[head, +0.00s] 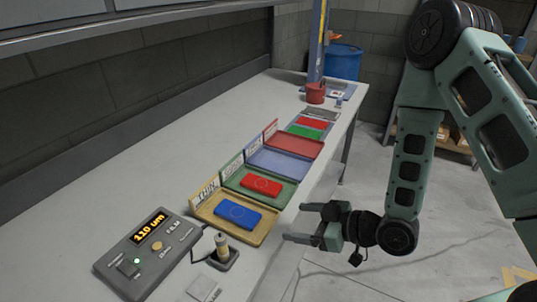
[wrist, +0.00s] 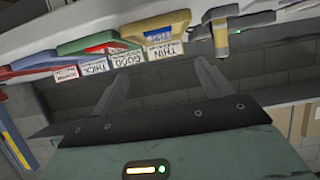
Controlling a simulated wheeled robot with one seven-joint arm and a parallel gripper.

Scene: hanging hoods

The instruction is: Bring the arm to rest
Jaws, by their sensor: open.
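My gripper (head: 296,222) is open with nothing between its fingers. It hangs just off the front edge of the bench, right of the yellow tray, with my arm reaching in from the right. In the wrist view its two fingers (wrist: 160,72) stand wide apart, pointing toward the bench and trays. A blue hood (head: 239,213) lies in the yellow tray (head: 206,216), signed THIN. A red hood (head: 261,186) lies in the green tray (head: 283,197), signed GOOD.
The blue tray (head: 283,164), signed THICK, and red tray (head: 296,143) are empty. A gauge (head: 147,252) reads 110 um; a probe (head: 222,248) stands beside it. A farther mat holds red (head: 311,122) and green (head: 306,132) pieces. Open floor lies right of the bench.

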